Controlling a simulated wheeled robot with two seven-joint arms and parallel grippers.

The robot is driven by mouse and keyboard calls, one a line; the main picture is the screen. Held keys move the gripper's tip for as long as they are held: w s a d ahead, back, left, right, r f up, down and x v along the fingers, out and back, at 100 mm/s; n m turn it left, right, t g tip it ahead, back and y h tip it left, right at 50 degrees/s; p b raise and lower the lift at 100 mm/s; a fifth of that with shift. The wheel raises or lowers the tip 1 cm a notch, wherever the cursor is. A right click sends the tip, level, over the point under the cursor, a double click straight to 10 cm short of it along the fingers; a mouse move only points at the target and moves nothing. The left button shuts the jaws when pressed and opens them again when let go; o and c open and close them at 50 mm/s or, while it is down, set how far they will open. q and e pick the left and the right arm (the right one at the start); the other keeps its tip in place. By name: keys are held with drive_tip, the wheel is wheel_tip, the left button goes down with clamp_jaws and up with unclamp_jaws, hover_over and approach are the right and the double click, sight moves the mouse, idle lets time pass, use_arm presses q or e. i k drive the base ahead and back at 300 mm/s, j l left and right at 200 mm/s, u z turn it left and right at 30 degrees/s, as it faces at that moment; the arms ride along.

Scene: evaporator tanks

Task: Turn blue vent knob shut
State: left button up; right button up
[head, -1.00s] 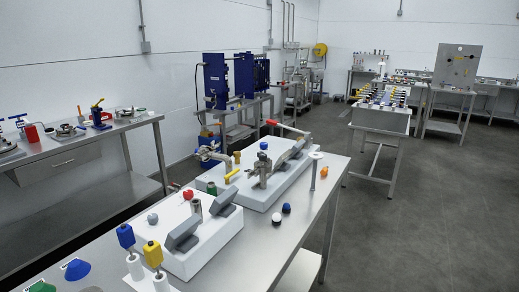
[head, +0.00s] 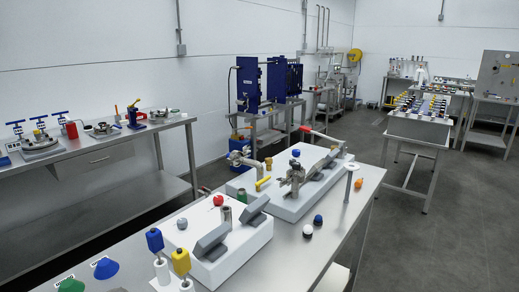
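Several blue parts show in the head view, and none is clearly marked as the vent knob. A small round blue knob (head: 295,153) sits on the farther white block (head: 238,188) on the near steel table. A blue cone (head: 105,268) lies at the lower left beside a green one. A small dark blue knob (head: 318,220) stands at the right of the blocks. Neither of my grippers is in view.
A second steel bench (head: 60,160) with valves runs along the left wall. Open grey floor (head: 440,240) lies to the right.

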sight(294, 152)
drive_tip(key=i+l+u, duration=0.15)
drive_tip(key=u, duration=0.3)
drive_tip(key=l+u, duration=0.75)
drive_tip(key=u, duration=0.2)
drive_tip(key=i, duration=0.05)
